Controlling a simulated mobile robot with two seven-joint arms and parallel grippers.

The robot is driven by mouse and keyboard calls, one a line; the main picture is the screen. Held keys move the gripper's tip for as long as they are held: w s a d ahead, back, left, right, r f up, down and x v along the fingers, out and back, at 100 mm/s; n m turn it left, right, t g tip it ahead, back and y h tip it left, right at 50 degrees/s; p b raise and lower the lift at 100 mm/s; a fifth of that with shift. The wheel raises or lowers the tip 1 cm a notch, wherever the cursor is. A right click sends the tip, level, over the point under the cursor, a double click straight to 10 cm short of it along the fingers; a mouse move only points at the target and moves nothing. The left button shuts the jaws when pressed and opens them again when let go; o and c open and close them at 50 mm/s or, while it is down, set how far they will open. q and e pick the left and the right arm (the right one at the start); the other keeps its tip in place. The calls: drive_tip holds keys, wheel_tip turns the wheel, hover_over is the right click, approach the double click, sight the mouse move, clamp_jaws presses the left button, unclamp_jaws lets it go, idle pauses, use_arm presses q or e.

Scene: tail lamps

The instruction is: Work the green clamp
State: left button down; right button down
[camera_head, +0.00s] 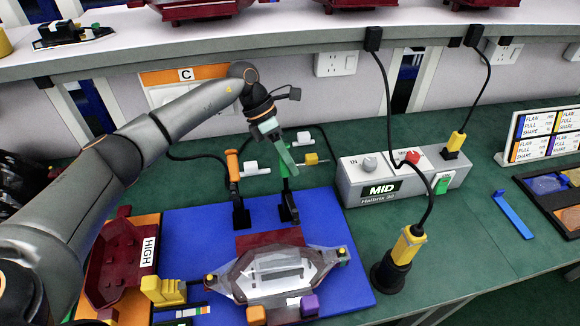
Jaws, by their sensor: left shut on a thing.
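The green clamp (281,156) stands at the back edge of the blue mat (205,240), right of the orange clamp (232,165). Its green handle is raised, leaning up and left, above a dark base. My left gripper (267,127) is shut on the upper end of that handle. The fingertips are small and partly hidden against the arm's dark wrist. A tail lamp with a clear cover (280,272) lies on the mat in front of both clamps. My right gripper is out of view.
A dark red bin marked HIGH (118,262) is at the left.

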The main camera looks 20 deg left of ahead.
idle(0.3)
use_arm(q)
drive_tip(key=c, duration=0.6)
unclamp_jaws()
